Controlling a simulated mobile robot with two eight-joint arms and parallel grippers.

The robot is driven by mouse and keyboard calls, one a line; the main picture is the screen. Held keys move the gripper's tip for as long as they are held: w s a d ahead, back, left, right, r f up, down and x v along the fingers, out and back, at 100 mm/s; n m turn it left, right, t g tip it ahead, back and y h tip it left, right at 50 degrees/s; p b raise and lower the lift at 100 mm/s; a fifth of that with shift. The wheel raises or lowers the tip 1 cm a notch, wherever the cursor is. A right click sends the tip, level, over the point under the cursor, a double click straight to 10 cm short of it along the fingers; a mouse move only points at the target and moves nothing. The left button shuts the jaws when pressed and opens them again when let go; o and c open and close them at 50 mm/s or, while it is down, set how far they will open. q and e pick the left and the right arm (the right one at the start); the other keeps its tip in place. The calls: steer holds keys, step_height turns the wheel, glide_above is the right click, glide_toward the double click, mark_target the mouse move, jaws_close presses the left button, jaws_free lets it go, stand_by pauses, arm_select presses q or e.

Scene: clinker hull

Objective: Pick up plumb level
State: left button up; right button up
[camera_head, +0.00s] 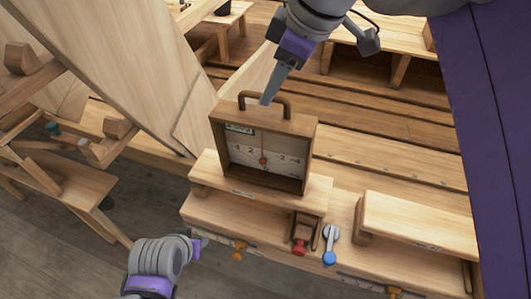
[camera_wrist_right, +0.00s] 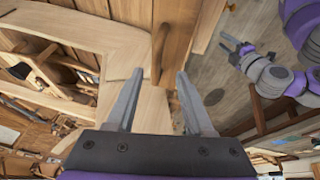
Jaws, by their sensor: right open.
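The plumb level (camera_head: 225,160) is an open-fronted wooden box with a numbered scale, a red-tipped plumb and a brown arched handle (camera_head: 284,97) on top. It stands upright on a raised wooden block. My right gripper (camera_head: 266,102) comes down from above, its tips close to the handle. In the right wrist view its two fingers (camera_wrist_right: 158,82) are spread, with the handle (camera_wrist_right: 157,50) between or just beyond the tips; contact cannot be told. My left gripper (camera_head: 202,241) is low, left of the block and away from the level; its opening is unclear.
The raised wooden block (camera_head: 319,193) sits on a bench. In front are a red-ended tool (camera_head: 299,247) and a blue-ended tool (camera_head: 329,257). Another block (camera_head: 420,225) lies to the right. Large planks (camera_head: 110,60) lean at the left, and hull planking (camera_head: 380,120) lies behind.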

steer(key=shift+w+b+x, duration=0.1)
steer(key=shift+b+x, duration=0.05)
steer(key=shift+x, duration=1.25)
steer(key=shift+w+b+x, duration=0.15)
steer(key=shift+x, duration=1.25)
steer(key=shift+r, duration=0.1)
jaws_close()
